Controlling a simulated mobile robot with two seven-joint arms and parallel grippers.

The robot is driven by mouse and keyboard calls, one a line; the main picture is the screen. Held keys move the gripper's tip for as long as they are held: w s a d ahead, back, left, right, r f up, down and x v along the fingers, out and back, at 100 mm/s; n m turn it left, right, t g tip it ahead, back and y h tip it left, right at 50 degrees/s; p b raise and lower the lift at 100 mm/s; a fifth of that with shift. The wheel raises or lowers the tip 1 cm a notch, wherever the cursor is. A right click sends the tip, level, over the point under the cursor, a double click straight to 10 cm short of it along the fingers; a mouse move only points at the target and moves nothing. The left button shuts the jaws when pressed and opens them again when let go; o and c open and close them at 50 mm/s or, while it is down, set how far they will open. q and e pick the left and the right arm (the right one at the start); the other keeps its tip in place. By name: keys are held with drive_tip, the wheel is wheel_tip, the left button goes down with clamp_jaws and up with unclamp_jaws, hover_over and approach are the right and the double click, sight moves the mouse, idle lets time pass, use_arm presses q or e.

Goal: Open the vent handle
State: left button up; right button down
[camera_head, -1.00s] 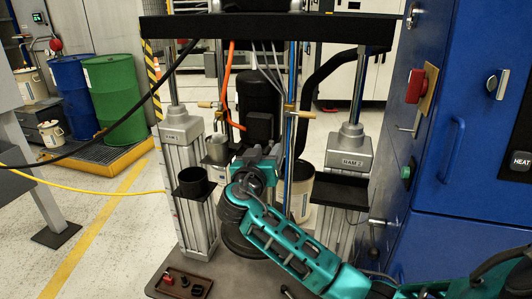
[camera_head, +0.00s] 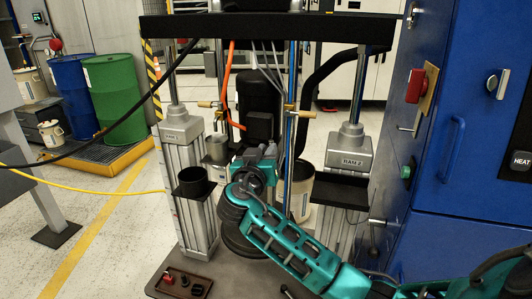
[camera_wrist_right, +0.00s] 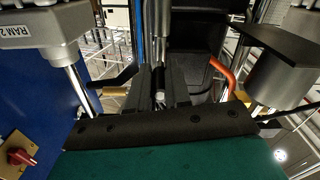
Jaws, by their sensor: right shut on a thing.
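My right gripper (camera_head: 260,153) reaches in from the lower right, in front of the dark pump column (camera_head: 260,95). Its fingertips are largely hidden by my own wrist in the head view. In the right wrist view the two dark fingers (camera_wrist_right: 161,78) are close together, with a slim dark rod with a bright metal end (camera_wrist_right: 159,96) between them. This appears to be the vent handle; its full shape and angle are hidden. My left gripper is not in view.
The ram 1 post (camera_head: 178,135) stands left and the ram 2 post (camera_head: 350,150) right. An orange hose (camera_head: 229,80) runs behind. A blue cabinet (camera_head: 470,200) bounds the right side.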

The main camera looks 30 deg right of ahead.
drive_tip(key=d+n+t+y+p, duration=0.1)
drive_tip(key=n+t+y, duration=0.1)
drive_tip(key=y, duration=0.3)
drive_tip(key=s+d+n+t+y+p, duration=0.1)
drive_tip(key=n+t+y+p, duration=0.1)
drive_tip(key=n+y, duration=0.2)
drive_tip(key=d+n+t+y+p, duration=0.2)
drive_tip(key=n+y, duration=0.2)
drive_tip(key=y, duration=0.1)
drive_tip(key=shift+s+y, duration=0.3)
drive_tip(key=shift+n, duration=0.3)
